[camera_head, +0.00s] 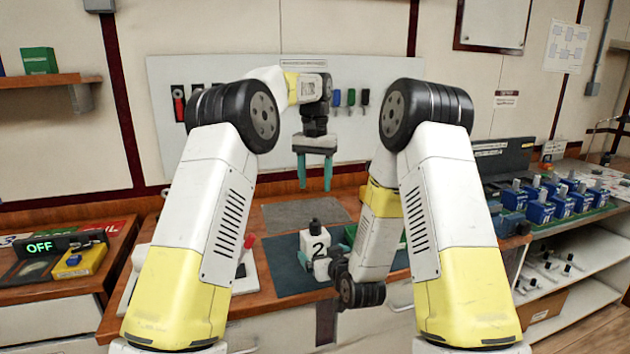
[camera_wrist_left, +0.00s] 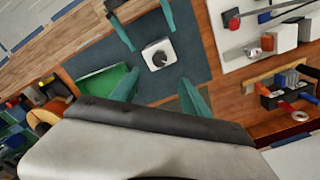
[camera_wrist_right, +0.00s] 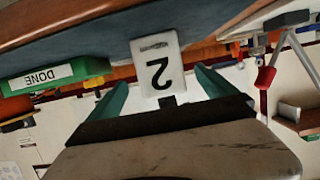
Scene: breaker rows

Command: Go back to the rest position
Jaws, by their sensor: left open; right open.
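My left gripper (camera_head: 314,172) is open and empty, pointing down above the bench. My right arm reaches down at the front; its gripper is mostly hidden in the head view. The right wrist view shows its open fingers (camera_wrist_right: 160,95), with a white block marked 2 (camera_wrist_right: 157,65) ahead between them. The block also shows in the head view (camera_head: 315,246), upright with a black knob on top, on a dark mat (camera_head: 285,272). In the left wrist view the block (camera_wrist_left: 158,54) stands apart from the right fingers (camera_wrist_left: 145,22). The left fingers (camera_wrist_left: 160,95) have nothing between them.
A green tray labelled DONE (camera_wrist_right: 60,75) stands beside the block. A grey board with hanging tools (camera_head: 230,75) is behind the bench. A display reading OFF (camera_head: 40,246) is at left. Several blue breakers (camera_head: 560,200) stand in rows at right.

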